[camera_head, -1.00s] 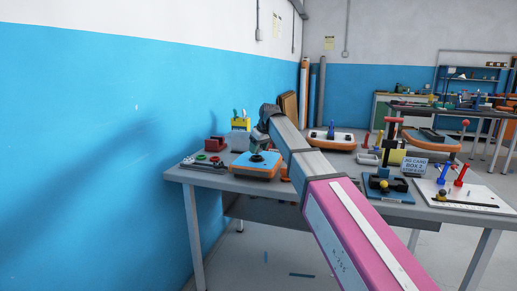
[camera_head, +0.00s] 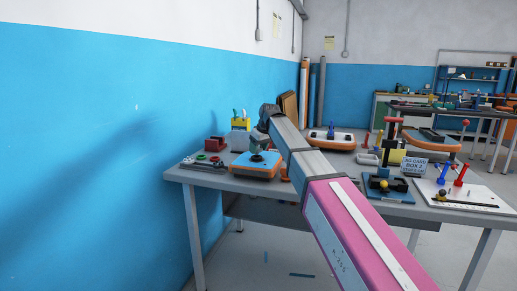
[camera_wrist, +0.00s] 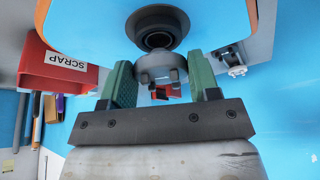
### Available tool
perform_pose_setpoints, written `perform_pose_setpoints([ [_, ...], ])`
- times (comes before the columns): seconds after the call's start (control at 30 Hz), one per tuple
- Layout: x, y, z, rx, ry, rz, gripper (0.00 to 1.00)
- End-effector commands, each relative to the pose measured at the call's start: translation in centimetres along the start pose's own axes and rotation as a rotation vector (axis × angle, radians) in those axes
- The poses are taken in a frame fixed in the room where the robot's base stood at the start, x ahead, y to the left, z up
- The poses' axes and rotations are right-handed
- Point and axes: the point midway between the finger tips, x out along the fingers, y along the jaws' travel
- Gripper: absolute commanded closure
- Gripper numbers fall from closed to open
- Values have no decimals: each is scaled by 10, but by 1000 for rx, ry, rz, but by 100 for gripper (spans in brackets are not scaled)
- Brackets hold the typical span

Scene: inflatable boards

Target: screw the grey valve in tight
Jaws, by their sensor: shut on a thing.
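The grey valve (camera_wrist: 160,68) is a lobed round piece in the middle of the wrist view. It lines up with a dark round socket (camera_wrist: 157,30) in a light blue inflatable board (camera_wrist: 105,18) with an orange edge. Valve and socket overlap in this view; how deep the valve sits cannot be told. My gripper (camera_wrist: 160,64) has its two green pads on either side of the valve and is shut on it. In the head view my gripper (camera_head: 257,150) is over the orange-edged blue board (camera_head: 258,172) at the table's left part; the valve is too small to make out there.
A blue fixture (camera_head: 388,188) and a white board (camera_head: 463,197) stand to the right.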

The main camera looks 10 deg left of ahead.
Motion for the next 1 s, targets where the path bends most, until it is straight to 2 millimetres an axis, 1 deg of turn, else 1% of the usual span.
perform_pose_setpoints([
  [0.97, 18, 0, 8, 0, 0, 0, 67],
  [1.0, 19, 0, 8, 0, 1, 0, 41],
])
